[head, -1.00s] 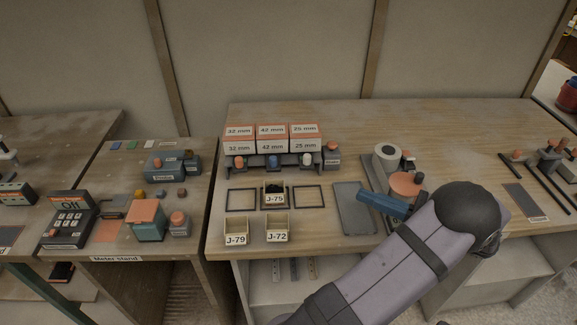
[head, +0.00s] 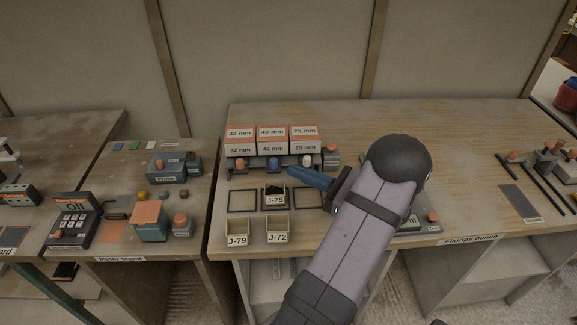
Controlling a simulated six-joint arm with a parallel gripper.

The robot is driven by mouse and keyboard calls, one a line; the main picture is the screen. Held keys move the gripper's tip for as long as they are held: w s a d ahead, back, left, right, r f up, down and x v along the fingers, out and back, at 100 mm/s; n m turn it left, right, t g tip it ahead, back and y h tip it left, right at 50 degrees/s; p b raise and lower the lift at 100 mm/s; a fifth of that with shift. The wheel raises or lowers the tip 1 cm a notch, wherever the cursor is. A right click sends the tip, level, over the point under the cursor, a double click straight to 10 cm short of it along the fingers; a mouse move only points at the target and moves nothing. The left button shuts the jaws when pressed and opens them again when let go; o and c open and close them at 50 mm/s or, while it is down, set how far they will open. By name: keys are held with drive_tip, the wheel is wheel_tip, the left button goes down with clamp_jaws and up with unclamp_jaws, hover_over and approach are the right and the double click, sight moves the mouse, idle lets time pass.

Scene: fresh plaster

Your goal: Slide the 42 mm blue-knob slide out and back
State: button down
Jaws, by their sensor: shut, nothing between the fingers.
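The dispenser row (head: 272,137) stands at the back left of the bench, with boxes labelled 32 mm, 42 mm and 25 mm. Below the middle 42 mm box is the slide with the blue knob (head: 273,163). An orange knob (head: 239,163) is to its left and a white knob (head: 307,161) to its right. My gripper (head: 291,170) is shut and empty. Its blue tips point left, just right of and slightly in front of the blue knob in the picture. I cannot tell whether they touch it.
A bin labelled J-75 (head: 275,200) holds dark pieces in front of the blue knob, between two dark empty frames. Bins J-79 (head: 237,240) and J-72 (head: 278,237) stand nearer the front edge. My arm covers much of the middle of the bench.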

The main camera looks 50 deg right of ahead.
sight(277, 164)
drive_tip(key=shift+w+a, duration=0.2)
drive_tip(key=shift+w, duration=0.7)
drive_tip(key=shift+w+a, duration=0.15)
drive_tip(key=shift+w, duration=0.7)
drive_tip(key=shift+w+d+r+p, duration=0.1)
drive_tip(key=shift+w+d+p, duration=0.1)
drive_tip(key=shift+w+p, duration=0.25)
drive_tip(key=shift+d+r, duration=0.1)
drive_tip(key=shift+r, duration=0.05)
drive_tip(key=shift+w+d, duration=0.1)
drive_tip(key=shift+s+d, duration=0.15)
drive_tip(key=shift+s, duration=0.35)
drive_tip(key=s, duration=0.2)
drive_tip(key=s+b, duration=0.1)
drive_tip(key=s, duration=0.1)
drive_tip(key=s+d, duration=0.1)
drive_tip(key=s, duration=0.1)
drive_tip(key=shift+s+d+f, duration=0.1)
drive_tip(key=shift+s+f, duration=0.1)
drive_tip(key=shift+s, duration=0.2)
